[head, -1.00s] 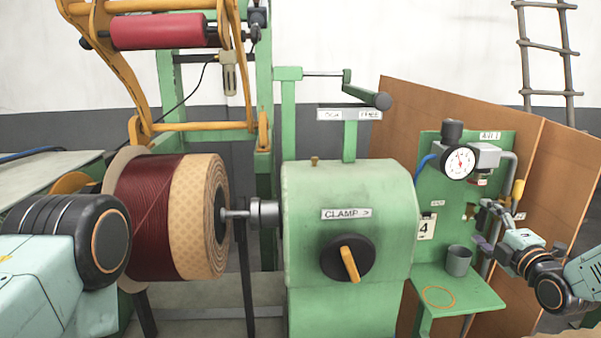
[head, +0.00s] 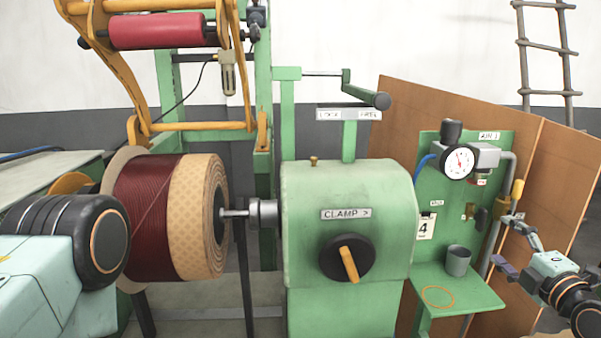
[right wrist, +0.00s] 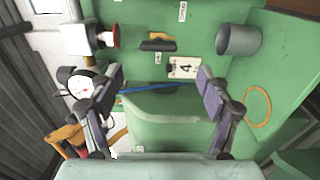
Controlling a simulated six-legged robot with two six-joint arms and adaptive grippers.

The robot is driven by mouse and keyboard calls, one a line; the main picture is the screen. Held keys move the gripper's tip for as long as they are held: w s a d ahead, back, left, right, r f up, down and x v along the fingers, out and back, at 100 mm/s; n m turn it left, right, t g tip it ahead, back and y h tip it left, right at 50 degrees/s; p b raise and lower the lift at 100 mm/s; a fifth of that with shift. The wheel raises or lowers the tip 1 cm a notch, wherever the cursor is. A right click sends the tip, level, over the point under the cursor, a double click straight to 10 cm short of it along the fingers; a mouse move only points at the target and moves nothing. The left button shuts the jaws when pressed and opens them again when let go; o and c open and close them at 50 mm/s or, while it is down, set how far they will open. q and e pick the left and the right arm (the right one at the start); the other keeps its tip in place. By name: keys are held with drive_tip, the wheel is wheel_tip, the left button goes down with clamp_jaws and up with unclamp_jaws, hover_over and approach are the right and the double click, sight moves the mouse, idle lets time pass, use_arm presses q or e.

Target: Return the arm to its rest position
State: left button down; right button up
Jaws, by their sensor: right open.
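The panel carries a pressure gauge (head: 458,162) and a yellow-handled valve (head: 517,189). A grey cup (head: 458,261) and an orange ring (head: 438,296) are on the shelf. The green clamp housing (head: 305,230) stands left, beside the wound coil (head: 150,215). A brown partition (head: 560,180) stands behind.

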sight(484, 221)
drive_tip(key=w, duration=0.7)
drive_tip(key=shift+w+a+r, duration=0.1)
drive_tip(key=shift+a, duration=0.2)
drive_tip(key=shift+w+m+b, duration=0.15)
drive_tip(key=shift+m+b, duration=0.85)
drive_tip(key=shift+m, duration=0.2)
drive_tip(key=shift+d+m+b, duration=0.1)
drive_tip(key=shift+m+b, duration=0.7)
drive_tip(key=shift+m, duration=0.4)
drive_tip(key=m+b, duration=0.2)
drive_tip(key=m, duration=0.1)
drive_tip(key=m+b, duration=0.2)
drive_tip(key=m, duration=0.2)
drive_tip(key=shift+m, duration=0.3)
drive_tip(key=m+b, duration=0.2)
drive_tip(key=m, duration=0.1)
drive_tip(key=shift+d, duration=0.1)
drive_tip(key=shift+r+m+b, duration=0.1)
drive_tip(key=shift+m+b, duration=0.45)
drive_tip(key=shift+m, duration=0.75)
